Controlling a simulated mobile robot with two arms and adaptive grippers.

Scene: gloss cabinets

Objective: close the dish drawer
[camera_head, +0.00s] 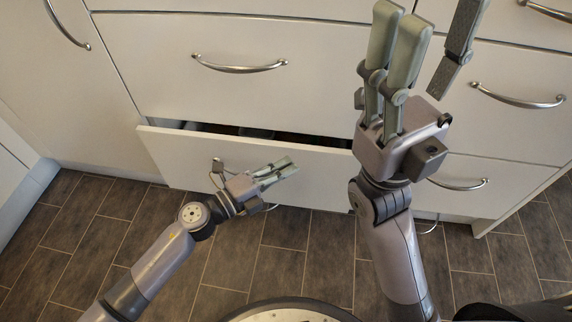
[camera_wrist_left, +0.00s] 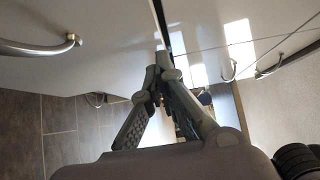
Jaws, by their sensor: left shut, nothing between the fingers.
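The dish drawer (camera_head: 318,184) is the low white drawer left of centre in the head view. It stands partly out, with a dark gap above its front and a little of the inside (camera_head: 257,133) showing. Its metal handle (camera_head: 217,168) is partly hidden by my left gripper. My left gripper (camera_head: 293,166) is shut and empty in front of the drawer front, right of the handle. Its closed fingers (camera_wrist_left: 160,68) point at a white panel in the left wrist view; contact is unclear. My right gripper (camera_head: 436,14) is open and empty, raised before the cabinets at the right.
A closed white drawer (camera_head: 235,90) with a curved handle is above the dish drawer. More closed drawers (camera_head: 510,128) are at the right. The dark tiled floor (camera_head: 115,235) is clear at the left. A metal handle (camera_wrist_left: 40,47) shows in the left wrist view.

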